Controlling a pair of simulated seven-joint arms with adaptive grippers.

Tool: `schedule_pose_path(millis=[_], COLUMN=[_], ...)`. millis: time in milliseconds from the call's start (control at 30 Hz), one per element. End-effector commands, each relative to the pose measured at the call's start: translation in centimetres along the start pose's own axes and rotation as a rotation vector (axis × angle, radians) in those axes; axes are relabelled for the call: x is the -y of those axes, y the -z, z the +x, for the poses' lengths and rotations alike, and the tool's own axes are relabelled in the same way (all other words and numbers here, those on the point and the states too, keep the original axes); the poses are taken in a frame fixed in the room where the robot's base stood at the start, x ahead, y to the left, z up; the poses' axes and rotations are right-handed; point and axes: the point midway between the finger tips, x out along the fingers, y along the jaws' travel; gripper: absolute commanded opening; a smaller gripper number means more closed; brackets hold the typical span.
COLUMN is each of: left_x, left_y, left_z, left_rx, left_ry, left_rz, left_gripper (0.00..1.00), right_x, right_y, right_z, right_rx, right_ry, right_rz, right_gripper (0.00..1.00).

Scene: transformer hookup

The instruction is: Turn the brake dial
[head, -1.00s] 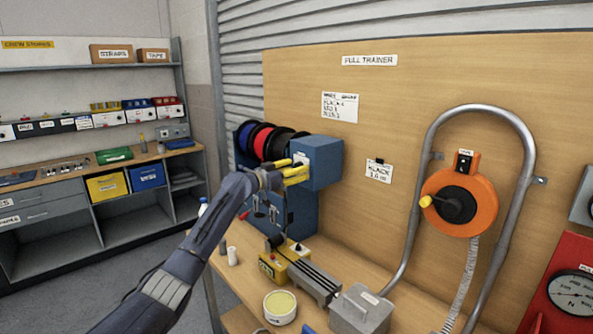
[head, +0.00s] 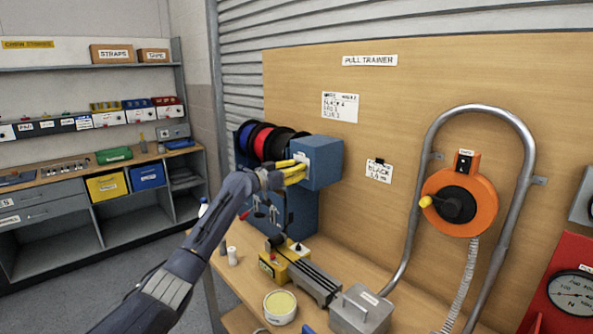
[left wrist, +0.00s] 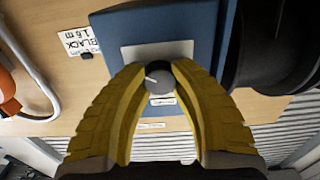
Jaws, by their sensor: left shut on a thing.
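The brake dial (left wrist: 159,80) is a small round grey knob with a white pointer mark, on a light plate on the face of a blue box (head: 322,162). My left gripper (head: 300,170) has yellow fingers and is at the left face of that box. In the left wrist view the fingertips (left wrist: 158,76) sit on both sides of the dial, shut on it. The pointer mark points to the left in that view. In the head view the fingers hide the dial. My right gripper is not in view.
Blue, red and black wire reels (head: 264,143) stand behind the blue box. A yellow device (head: 285,265), a grey metal box (head: 361,308) and a tub (head: 280,306) are on the bench below. An orange reel (head: 460,203) hangs on the board to the right.

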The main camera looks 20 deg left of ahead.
Motion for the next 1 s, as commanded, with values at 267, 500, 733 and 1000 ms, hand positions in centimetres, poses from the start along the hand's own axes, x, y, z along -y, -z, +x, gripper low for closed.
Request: schedule_pose_path(millis=[267,500,733,1000], left_x=[0.0,-0.02,-0.07,-0.16], left_y=[-0.17,-0.24,-0.29,-0.33], left_z=[0.01,0.02,0.03,0.04], left_rx=[0.003,0.004,0.005,0.005], left_ry=[0.0,0.0,0.0,0.0], left_rz=[0.0,-0.05,-0.206,-0.45], left_gripper=[0.0,0.0,0.0,0.0], right_x=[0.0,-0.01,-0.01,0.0], right_y=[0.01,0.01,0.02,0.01], right_z=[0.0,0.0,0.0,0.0], right_rx=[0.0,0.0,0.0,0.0], right_ry=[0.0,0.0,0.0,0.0], right_rz=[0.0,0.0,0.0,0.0], right_gripper=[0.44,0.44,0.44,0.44])
